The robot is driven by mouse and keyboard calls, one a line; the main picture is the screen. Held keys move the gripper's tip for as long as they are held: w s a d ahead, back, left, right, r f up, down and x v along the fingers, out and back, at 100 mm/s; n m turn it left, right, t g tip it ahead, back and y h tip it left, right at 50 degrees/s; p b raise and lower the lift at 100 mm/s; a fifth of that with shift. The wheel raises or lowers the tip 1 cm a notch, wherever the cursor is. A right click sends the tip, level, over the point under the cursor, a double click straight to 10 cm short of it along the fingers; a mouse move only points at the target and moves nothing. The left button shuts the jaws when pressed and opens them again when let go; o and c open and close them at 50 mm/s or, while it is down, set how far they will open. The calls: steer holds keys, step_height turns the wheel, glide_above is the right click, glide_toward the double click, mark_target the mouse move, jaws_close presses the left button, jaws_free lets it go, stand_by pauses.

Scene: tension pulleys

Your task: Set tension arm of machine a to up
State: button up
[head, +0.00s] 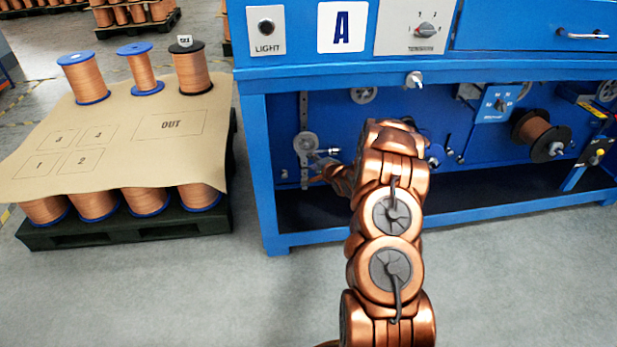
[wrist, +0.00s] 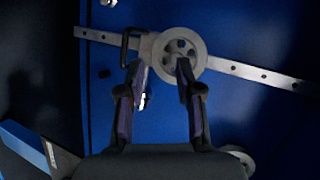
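Machine A is the blue frame (head: 262,150) with the "A" sign (head: 342,26) on its upper panel. Its tension arm shows at the left of the recess as a grey pulley (head: 305,144) on an upright slotted bar (head: 303,108), with a short piece reaching right. In the wrist view the pulley (wrist: 192,44), the bar (wrist: 250,73) and a dark bracket-like handle (wrist: 127,44) lie just ahead. My gripper (wrist: 157,70) is open, fingers apart, its right fingertip overlapping the pulley's lower edge. I cannot tell whether it touches.
A TENSION knob (head: 425,30) and a light switch (head: 266,27) are on the upper panel. A copper spool (head: 535,132) sits in the recess at right. A pallet (head: 130,232) with copper spools stands left. The floor before the machine is clear.

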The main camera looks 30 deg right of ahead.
step_height(320, 180, down, 6)
steer(key=s+d+f+m+t+b, duration=0.1)
steer(key=d+m+t+b, duration=0.1)
steer(key=shift+w+f+b, duration=0.25)
steer(key=shift+w+b, duration=0.3)
steer(key=shift+w, duration=1.35)
steer(key=shift+w+f+b, duration=0.2)
steer(key=shift+w+b, duration=0.3)
steer(key=shift+w, duration=1.35)
jaws_close()
